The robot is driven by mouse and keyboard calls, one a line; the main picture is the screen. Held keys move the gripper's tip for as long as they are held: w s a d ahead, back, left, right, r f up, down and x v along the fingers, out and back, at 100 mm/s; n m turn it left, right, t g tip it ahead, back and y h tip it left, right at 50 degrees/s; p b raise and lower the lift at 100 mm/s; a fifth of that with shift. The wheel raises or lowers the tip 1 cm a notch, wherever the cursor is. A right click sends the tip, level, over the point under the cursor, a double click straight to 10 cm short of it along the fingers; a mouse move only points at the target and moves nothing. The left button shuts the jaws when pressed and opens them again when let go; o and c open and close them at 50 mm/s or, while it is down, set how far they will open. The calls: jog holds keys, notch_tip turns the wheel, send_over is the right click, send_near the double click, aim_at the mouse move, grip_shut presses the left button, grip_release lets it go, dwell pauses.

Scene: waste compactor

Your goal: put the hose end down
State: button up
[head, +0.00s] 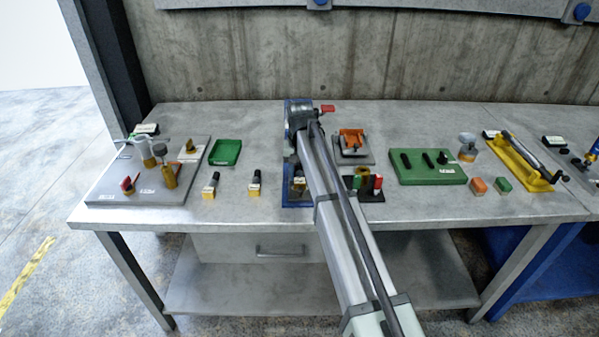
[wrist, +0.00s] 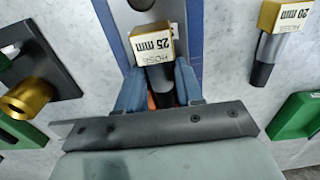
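The hose end (wrist: 158,62) is a black tapered piece on a yellow block, with a white label reading "HOSE 25 mm" upside down in the wrist view. My gripper (wrist: 158,84) has a blue finger on each side of its black part, seemingly touching it, and is shut on it. In the head view the hose end (head: 299,183) shows just left of my forearm, over the near part of a blue-edged plate (head: 290,202). My gripper is mostly hidden behind my arm there. I cannot tell whether the hose end touches the plate.
A black plate with a brass fitting (wrist: 28,97) and a red-topped piece (head: 377,183) is close on the right in the head view.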

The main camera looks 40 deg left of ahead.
aim_at(299, 174)
jog(key=shift+o, duration=1.3)
jog(key=shift+r, duration=0.1)
notch_tip(299, 174, up, 12)
